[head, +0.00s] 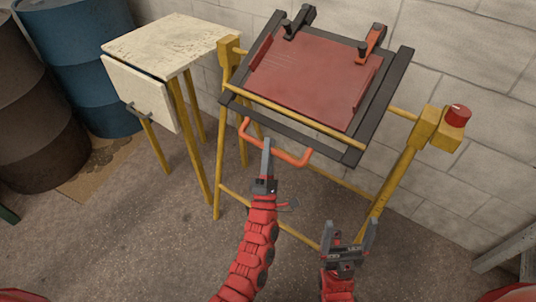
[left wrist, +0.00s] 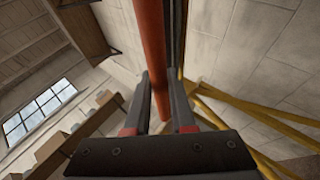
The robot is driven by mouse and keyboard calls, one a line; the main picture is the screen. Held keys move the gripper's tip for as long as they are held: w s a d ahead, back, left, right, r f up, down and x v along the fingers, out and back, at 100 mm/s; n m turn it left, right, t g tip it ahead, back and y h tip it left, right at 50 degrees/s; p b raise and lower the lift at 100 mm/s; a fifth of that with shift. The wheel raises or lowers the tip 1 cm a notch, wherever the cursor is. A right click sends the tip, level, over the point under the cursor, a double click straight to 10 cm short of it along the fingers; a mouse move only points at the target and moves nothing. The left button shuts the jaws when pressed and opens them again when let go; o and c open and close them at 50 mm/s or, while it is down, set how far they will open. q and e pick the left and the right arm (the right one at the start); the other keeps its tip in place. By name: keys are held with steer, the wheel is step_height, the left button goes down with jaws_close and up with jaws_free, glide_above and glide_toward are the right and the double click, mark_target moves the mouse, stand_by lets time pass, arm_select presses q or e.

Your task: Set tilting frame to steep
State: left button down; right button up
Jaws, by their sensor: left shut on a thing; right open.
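The tilting frame (head: 367,116) is a dark frame with a red panel (head: 315,78), held between yellow posts. It leans with its far edge toward the block wall. An orange bar handle (head: 291,157) sticks out from its near edge. My left gripper (head: 267,148) is shut on the handle, near its middle. In the left wrist view the handle (left wrist: 153,50) runs between the two fingers (left wrist: 161,108). My right gripper (head: 350,236) is open and empty, below and to the right of the handle, apart from the frame.
Two clamps, one black (head: 299,20) and one orange-red (head: 371,42), are at the frame's far edge. A pale side table (head: 175,45) and blue barrel (head: 90,60) stand left. Floor in front is clear.

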arm_select(q)
steer(key=shift+f, duration=0.2)
stand_by(0.3)
steer(key=c, duration=0.8)
jaws_free()
steer(key=shift+w+d, duration=0.1)
steer(key=shift+o, duration=0.2)
steer(key=v, duration=1.7)
steer(key=shift+f, duration=0.25)
